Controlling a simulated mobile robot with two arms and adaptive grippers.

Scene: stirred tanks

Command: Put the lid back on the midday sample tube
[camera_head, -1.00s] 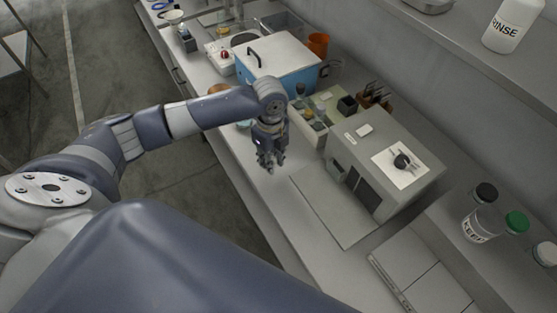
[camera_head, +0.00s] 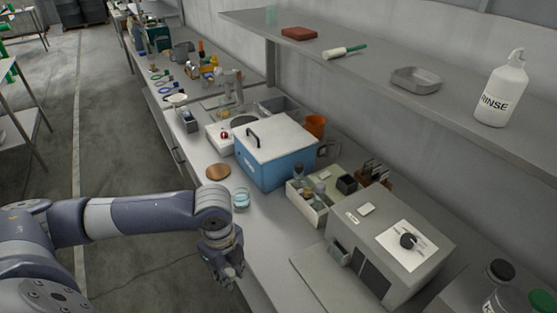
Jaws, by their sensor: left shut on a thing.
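My left gripper (camera_head: 228,284) is in the head view at the lower middle, over the front edge of the counter. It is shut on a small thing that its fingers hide. A cream tray (camera_head: 303,207) stands on the counter, up and right of the gripper and apart from it. It holds several small containers, among them a jar with a dark top (camera_head: 319,190) and a black block (camera_head: 346,184). I cannot tell which is the midday sample tube, nor make out its lid. My right gripper is not in view.
A grey instrument (camera_head: 418,268) stands right of the gripper. A blue box (camera_head: 272,170) with a white lid stands behind. A glass dish (camera_head: 241,200) and a wooden disc (camera_head: 218,172) lie near the front edge. A shelf (camera_head: 440,115) with a rinse bottle (camera_head: 501,90) hangs above.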

